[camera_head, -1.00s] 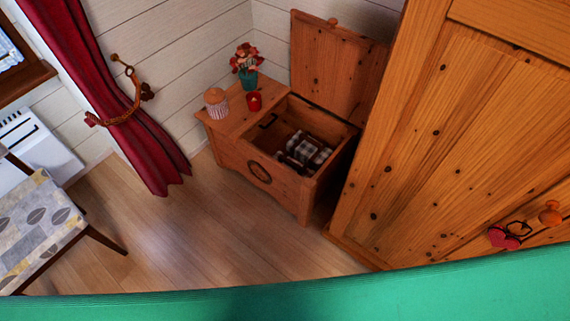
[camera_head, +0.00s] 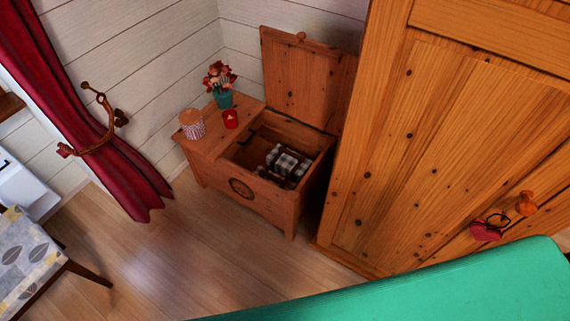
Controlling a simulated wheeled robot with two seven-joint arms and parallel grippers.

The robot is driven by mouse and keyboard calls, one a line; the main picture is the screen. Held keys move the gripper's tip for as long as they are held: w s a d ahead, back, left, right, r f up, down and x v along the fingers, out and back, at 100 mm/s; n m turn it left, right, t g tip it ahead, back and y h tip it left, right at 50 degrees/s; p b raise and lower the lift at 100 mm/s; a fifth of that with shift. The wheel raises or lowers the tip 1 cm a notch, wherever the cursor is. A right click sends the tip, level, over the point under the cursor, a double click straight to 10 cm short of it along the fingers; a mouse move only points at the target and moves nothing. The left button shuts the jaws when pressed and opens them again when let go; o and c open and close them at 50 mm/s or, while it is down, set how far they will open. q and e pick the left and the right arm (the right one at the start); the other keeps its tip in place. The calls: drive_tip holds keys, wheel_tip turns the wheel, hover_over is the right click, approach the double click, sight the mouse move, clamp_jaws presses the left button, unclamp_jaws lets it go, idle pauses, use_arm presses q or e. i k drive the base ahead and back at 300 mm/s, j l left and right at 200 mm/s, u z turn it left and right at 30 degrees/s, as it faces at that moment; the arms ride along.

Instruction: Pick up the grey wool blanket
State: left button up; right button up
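A folded grey-and-white checked blanket (camera_head: 286,163) lies inside an open wooden chest (camera_head: 243,198). It looks like the grey blanket, though I cannot tell if it is wool. The chest stands in the corner with its hinged lid (camera_head: 303,82) raised at the back. The chest's front wall and rim hide the lower part of the blanket. Neither of my grippers shows in the view.
A striped jar (camera_head: 192,124), a red candle (camera_head: 230,119) and a flower pot (camera_head: 223,98) stand on the chest's fixed top. A large wardrobe (camera_head: 430,140) stands close at right. A green surface (camera_head: 450,290) fills the lower right. Floor (camera_head: 190,240) before the chest is clear.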

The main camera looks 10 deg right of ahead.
sight(283, 159)
drive_tip(key=z, duration=0.75)
drive_tip(key=i+j+z, duration=0.1)
drive_tip(key=j+z, duration=0.15)
drive_tip(key=z, duration=0.2)
drive_tip(key=i+j+z, duration=0.1)
drive_tip(key=j+z, duration=0.2)
drive_tip(key=z, duration=0.15)
drive_tip(key=j+z, duration=0.3)
drive_tip(key=z, duration=0.15)
drive_tip(key=j+z, duration=0.4)
drive_tip(key=l, duration=0.1)
